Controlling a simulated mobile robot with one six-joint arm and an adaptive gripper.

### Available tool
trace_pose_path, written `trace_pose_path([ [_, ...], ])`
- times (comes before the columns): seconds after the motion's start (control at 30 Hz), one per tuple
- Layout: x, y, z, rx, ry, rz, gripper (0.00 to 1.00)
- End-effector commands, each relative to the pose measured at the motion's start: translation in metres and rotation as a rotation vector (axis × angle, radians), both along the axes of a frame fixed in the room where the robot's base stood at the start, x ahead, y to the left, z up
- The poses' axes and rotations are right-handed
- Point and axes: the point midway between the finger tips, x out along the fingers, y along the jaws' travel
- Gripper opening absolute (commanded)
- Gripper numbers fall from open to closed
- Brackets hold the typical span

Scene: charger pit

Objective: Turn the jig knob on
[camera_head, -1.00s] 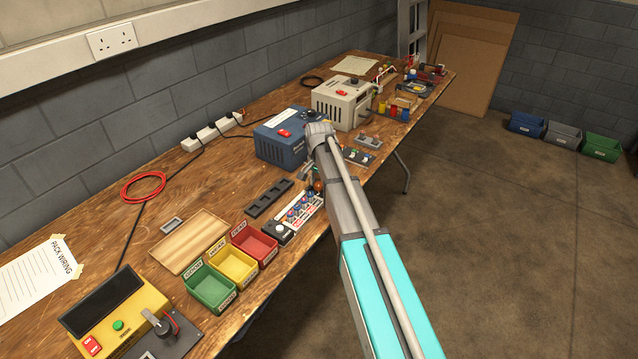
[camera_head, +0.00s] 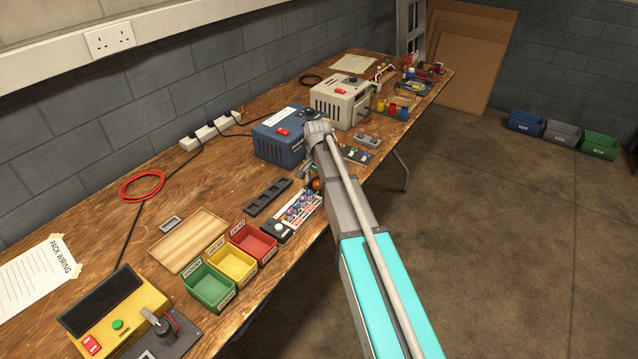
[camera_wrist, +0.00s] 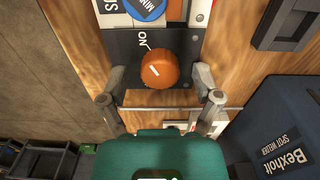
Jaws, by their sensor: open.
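The orange jig knob (camera_wrist: 159,69) shows in the wrist view on a black plate (camera_wrist: 190,46), with a white pointer line on its top and the word ON beside it. In the head view a small part of the knob (camera_head: 318,184) shows at the end of the jig (camera_head: 299,207), beside my arm. My gripper (camera_wrist: 160,78) is open, with one finger on each side of the knob. Small gaps seem to remain between fingers and knob; contact cannot be told. The pointer line slants toward the upper left, and ON is at the knob's upper left.
The blue Bexholt spot welder (camera_wrist: 277,125) stands close on the right in the wrist view. A dark slotted tray (camera_head: 268,197) lies beside the jig. Green (camera_head: 210,287), yellow (camera_head: 233,265) and red (camera_head: 254,244) bins stand toward the front. Open floor lies right of the bench.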

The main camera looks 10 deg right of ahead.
Motion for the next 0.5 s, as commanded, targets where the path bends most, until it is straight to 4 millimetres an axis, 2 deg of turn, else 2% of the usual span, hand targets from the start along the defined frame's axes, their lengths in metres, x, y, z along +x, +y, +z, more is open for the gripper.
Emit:
trace_pose_path([
  [0.27, 0.0001, -0.0001, 0.0000, 0.000, 0.000, 0.033, 0.82],
  [0.5, 0.0001, -0.0001, 0.0000, 0.000, 0.000, 0.135, 0.82],
])
